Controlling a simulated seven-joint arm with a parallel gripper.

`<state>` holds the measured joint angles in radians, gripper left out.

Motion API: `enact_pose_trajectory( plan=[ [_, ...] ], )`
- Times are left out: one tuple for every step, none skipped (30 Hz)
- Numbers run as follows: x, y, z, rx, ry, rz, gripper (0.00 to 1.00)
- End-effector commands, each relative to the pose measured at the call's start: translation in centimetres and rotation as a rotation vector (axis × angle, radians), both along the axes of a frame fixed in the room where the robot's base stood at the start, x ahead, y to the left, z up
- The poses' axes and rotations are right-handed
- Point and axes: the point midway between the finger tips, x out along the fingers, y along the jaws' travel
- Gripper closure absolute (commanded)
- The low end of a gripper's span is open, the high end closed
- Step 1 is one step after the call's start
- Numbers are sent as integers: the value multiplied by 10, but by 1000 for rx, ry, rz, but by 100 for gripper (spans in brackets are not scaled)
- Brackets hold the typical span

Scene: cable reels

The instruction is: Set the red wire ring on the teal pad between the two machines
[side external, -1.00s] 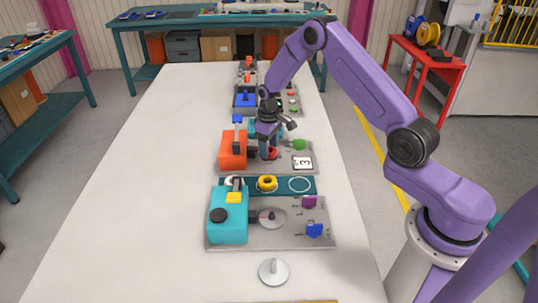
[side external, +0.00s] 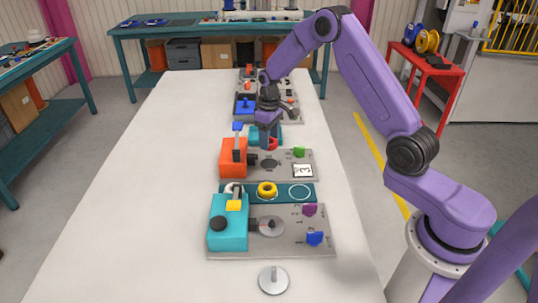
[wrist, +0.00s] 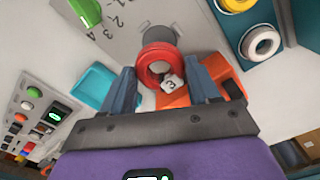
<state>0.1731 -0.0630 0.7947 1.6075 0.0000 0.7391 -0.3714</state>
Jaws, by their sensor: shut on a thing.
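The red wire ring (side external: 273,144) is held between the fingers of my gripper (side external: 268,143), above the plate of the orange machine (side external: 232,160). In the wrist view the red ring (wrist: 160,58) shows between the two fingertips (wrist: 163,82), with a small tag marked 3 by it. The teal pad (side external: 282,198) lies between the orange machine and the teal machine (side external: 228,224). On the pad are a white ring (side external: 233,188) at the left, a yellow ring (side external: 267,189) in the middle, and a bare white circle outline (side external: 300,191) at the right.
The teal machine's plate has purple (side external: 310,210) and blue (side external: 314,238) knobs. More machines stand behind my gripper.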

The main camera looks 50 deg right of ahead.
Motion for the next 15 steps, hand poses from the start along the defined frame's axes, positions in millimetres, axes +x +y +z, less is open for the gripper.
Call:
enact_pose_trajectory(
  plan=[
    [-4,1,-1,0,2,1,75],
    [-7,2,-2,0,2,1,75],
    [-13,3,-3,0,3,1,75],
    [-17,5,-4,0,3,1,75],
    [-22,6,-6,0,3,1,75],
    [-30,8,-8,0,3,1,75],
    [-37,9,-9,0,4,1,75],
    [-44,10,-10,1,4,2,75],
    [-53,12,-12,1,4,2,75],
    [-60,14,-13,0,3,2,75],
    [-67,15,-15,0,3,2,75],
    [-77,17,-16,0,3,2,75],
    [-84,19,-17,0,4,2,75],
    [-92,20,-18,0,3,2,75],
    [-100,21,-19,0,2,2,75]
  ],
)
